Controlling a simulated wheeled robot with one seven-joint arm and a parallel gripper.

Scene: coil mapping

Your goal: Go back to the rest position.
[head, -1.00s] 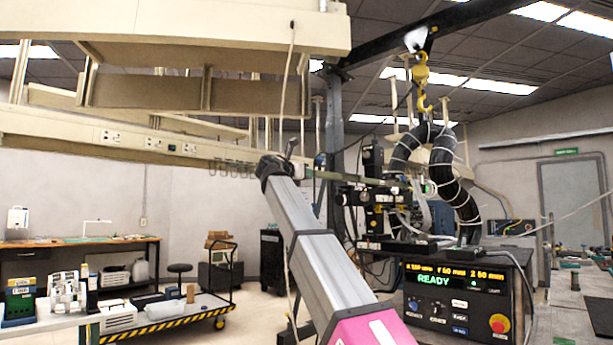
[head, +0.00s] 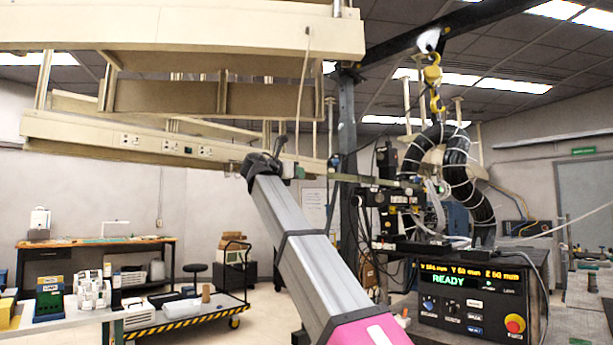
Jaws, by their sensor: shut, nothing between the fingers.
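My arm (head: 300,245) rises from a pink part at the bottom of the head view as a long grey link, leaning up and to the left. At its far end is the black, small and partly hidden end with my gripper (head: 265,163), shut and empty. It shows in front of the beige overhead frame's lower beam. The two fingers are hard to make out at this size. The large black ringed coil (head: 456,172) stands to the right, apart from my gripper, below a yellow hook (head: 433,78).
The control box (head: 478,308) reads READY at lower right, with a red knob. A green-grey bar (head: 375,181) runs between my arm's end and the coil stand. A dark post (head: 347,130) stands mid-view.

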